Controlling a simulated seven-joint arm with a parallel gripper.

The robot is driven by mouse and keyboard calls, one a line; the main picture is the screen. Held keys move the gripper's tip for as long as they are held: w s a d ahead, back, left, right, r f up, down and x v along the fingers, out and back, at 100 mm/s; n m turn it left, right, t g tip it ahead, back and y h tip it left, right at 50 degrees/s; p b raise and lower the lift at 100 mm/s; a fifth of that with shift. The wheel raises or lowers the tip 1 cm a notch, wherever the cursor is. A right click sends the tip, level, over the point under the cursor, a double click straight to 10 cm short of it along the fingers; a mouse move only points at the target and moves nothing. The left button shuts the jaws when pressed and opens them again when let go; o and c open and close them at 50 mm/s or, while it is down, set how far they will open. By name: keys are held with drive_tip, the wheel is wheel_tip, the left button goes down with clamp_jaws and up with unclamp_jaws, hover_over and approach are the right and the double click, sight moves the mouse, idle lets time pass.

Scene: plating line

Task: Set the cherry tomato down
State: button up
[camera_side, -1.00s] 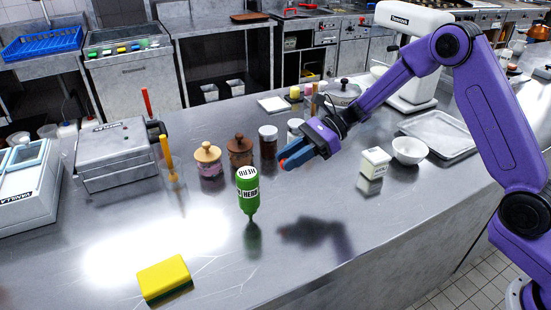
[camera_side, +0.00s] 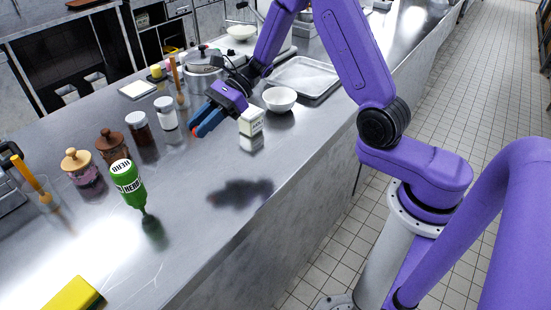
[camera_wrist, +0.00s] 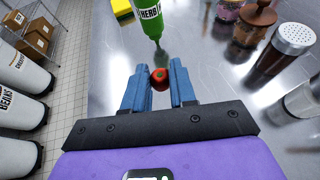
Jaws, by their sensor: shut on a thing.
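The cherry tomato (camera_wrist: 159,78) is small, round and red, and sits between my two blue fingertips in the wrist view. My gripper (camera_wrist: 160,86) is shut on it. In the side view my gripper (camera_side: 204,124) points left and slightly down, with a bit of the red tomato (camera_side: 194,133) at its tips. The gripper's shadow lies apart from it on the metal counter (camera_side: 185,235), so the tomato is held above the surface. The fingers hide most of the tomato in the side view.
A green herb bottle (camera_side: 128,183) stands cap-down left of my gripper. Several jars, including a dark one (camera_side: 139,127), stand behind. A white box (camera_side: 251,122) and white bowl (camera_side: 280,99) stand to the right. A yellow sponge (camera_side: 73,295) lies front left. The front middle counter is clear.

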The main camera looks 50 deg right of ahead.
drive_tip(key=shift+s+d+f+m+t+h, duration=0.35)
drive_tip(key=shift+s+d+f+m+t, duration=0.5)
drive_tip(key=shift+d, duration=1.6)
drive_tip(key=shift+s+d+f+m+t+h, duration=0.45)
drive_tip(key=shift+s+d+m+t, duration=0.8)
drive_tip(key=shift+d, duration=1.15)
drive_tip(key=shift+s+d+f+m+t+h, duration=0.3)
drive_tip(key=shift+s+d+f+m+t, duration=0.75)
drive_tip(key=shift+d, duration=1.4)
drive_tip(key=shift+s+a+r+n+g, duration=0.1)
drive_tip(key=shift+s+r+n+g, duration=0.25)
drive_tip(key=shift+n, duration=0.2)
